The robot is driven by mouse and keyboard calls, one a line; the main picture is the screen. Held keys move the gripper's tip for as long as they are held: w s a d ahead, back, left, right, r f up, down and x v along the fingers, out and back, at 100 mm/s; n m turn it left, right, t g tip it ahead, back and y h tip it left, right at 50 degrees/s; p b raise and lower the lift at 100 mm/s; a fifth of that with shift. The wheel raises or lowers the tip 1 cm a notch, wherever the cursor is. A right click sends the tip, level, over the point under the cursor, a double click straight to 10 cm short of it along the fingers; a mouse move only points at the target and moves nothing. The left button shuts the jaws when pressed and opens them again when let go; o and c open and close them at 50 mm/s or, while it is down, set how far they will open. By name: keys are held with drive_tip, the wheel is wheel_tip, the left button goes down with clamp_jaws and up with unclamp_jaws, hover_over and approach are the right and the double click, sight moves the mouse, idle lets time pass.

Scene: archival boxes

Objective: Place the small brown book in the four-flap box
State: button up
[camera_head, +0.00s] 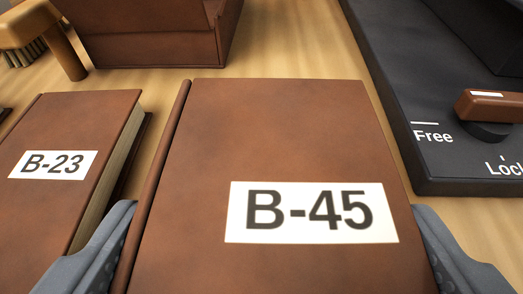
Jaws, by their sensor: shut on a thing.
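A brown book labelled B-45 (270,130) fills the middle of the view, its cover facing me. My gripper (275,212) is shut on it, with one grey finger at its left side and one at its right. I cannot tell whether it is lifted off the table. Another brown book, labelled B-23 (75,130), lies to the left with its pale page edges showing. A brown box-like thing (150,45) stands behind, cut off by the top edge. I cannot tell whether it is the four-flap box; no open flaps show.
A dark grey device (405,110) marked "Free" and "Lock", with a brown lever (490,105), stands close on the right. A wooden-handled brush (35,30) is at the upper left. Bare wooden table (290,45) shows behind the B-45 book.

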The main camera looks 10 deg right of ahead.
sight(265, 242)
drive_tip(key=shift+w+d+f, duration=0.1)
drive_tip(key=shift+w+d, duration=0.1)
drive_tip(key=shift+w, duration=0.8)
drive_tip(key=shift+w+f+b, duration=0.2)
drive_tip(key=shift+f+b, duration=0.1)
drive_tip(key=shift+f, duration=0.45)
drive_tip(key=shift+w+f+b, duration=0.15)
drive_tip(key=shift+f+b, duration=0.15)
drive_tip(key=shift+f, duration=0.45)
drive_tip(key=shift+f, duration=0.25)
drive_tip(key=o, duration=1.1)
drive_tip(key=shift+c, duration=0.2)
drive_tip(key=shift+f+b, duration=0.15)
drive_tip(key=shift+b, duration=0.55)
drive_tip(key=s+r+p, duration=0.1)
drive_tip(key=s+a+r+p, duration=0.1)
drive_tip(key=s, duration=0.1)
drive_tip(key=s+r+p, duration=0.1)
drive_tip(key=r, duration=0.1)
drive_tip(key=shift+s+a, duration=0.35)
drive_tip(key=shift+a, duration=0.05)
drive_tip(key=p+v, duration=0.1)
drive_tip(key=v, duration=0.6)
drive_tip(key=shift+s+p, duration=0.3)
drive_tip(key=shift+s, duration=0.15)
drive_tip(key=shift+a, duration=0.1)
